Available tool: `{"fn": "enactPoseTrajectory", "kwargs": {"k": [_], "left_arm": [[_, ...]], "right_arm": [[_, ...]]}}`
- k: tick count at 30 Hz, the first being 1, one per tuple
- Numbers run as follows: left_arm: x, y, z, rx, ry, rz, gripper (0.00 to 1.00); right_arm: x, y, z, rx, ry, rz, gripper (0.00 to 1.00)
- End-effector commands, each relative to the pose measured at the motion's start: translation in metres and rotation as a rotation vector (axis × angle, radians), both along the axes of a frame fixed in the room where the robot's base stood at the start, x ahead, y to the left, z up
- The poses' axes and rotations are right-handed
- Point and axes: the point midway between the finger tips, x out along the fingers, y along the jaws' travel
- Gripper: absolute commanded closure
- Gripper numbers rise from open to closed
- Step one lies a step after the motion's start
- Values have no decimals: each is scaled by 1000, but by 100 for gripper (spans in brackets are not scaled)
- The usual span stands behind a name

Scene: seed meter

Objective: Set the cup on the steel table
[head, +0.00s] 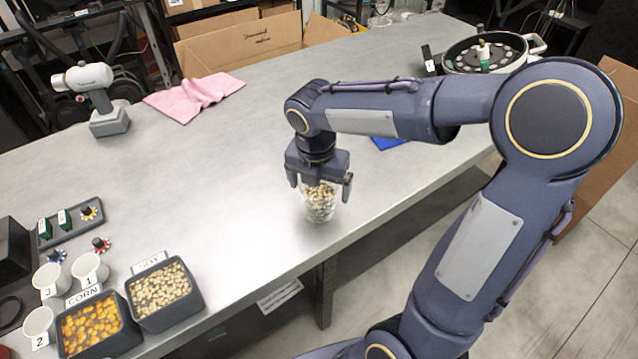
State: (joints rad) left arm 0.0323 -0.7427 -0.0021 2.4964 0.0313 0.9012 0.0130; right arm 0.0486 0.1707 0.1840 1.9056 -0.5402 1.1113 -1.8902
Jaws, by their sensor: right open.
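A clear cup (320,208) filled with pale beans stands upright at the front edge of the steel table (232,180), or just above it; I cannot tell whether its base touches. My right gripper (321,184) points down over the cup with one finger on each side of its upper part. The fingers are open, and the gripper body hides the cup's rim. My left gripper is not in view.
At the lower left are a CORN bin (98,325), a SOY bin (163,292) and several numbered white cups (90,269). A round seed meter (487,53) sits at the far right. The table's middle is clear.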

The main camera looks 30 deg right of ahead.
Motion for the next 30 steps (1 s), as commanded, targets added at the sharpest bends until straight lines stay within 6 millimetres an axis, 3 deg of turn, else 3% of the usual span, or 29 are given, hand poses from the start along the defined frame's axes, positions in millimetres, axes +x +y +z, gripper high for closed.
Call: {"fn": "enactPoseTrajectory", "kwargs": {"k": [5, 18, 24, 27, 30], "left_arm": [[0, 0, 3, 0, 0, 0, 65], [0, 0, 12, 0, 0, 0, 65], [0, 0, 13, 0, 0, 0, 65], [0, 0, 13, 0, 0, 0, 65], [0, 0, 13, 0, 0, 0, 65]], "right_arm": [[0, 1, 17, 0, -4, -1, 7], [-7, 9, 105, 1, -4, 0, 7], [-11, 11, 121, 4, -5, -16, 7], [-23, 9, 121, 37, -29, -138, 7], [-48, 7, 115, 121, -77, -414, 7]]}}
